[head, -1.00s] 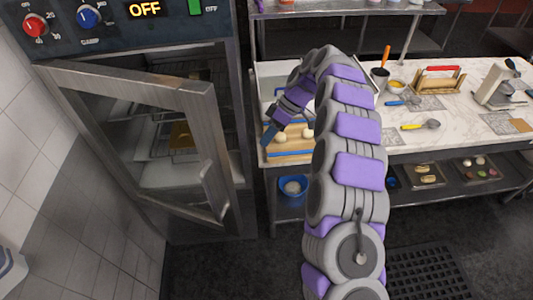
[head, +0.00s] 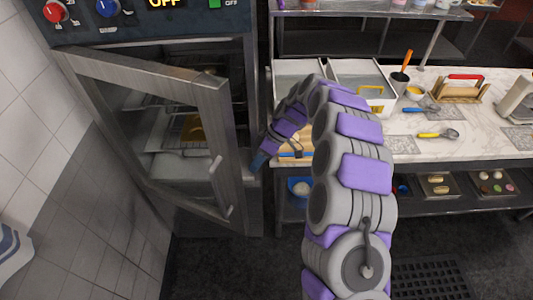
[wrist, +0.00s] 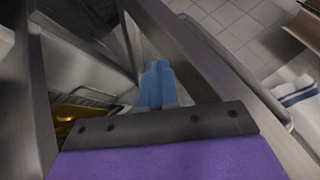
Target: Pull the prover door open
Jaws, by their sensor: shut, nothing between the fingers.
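The prover door (head: 215,115) is a steel-framed glass door standing partly open, with a gap along its right edge. Its vertical bar handle (head: 219,185) is on the right side of its front. My gripper (head: 258,162) is shut and empty, just right of the door's free edge, by the opening. In the wrist view, the blue fingertips (wrist: 158,82) point into the gap between the door (wrist: 215,65) on the right and the cabinet frame (wrist: 38,95) on the left. I cannot tell whether they touch the door.
Inside the prover, a yellow-brown item (head: 194,128) lies on a wire rack. A marble-topped counter (head: 420,148) with trays and utensils stands to the right. A white tiled wall (head: 30,110) is at the left. The dark floor in front is clear apart from a grate (head: 428,280).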

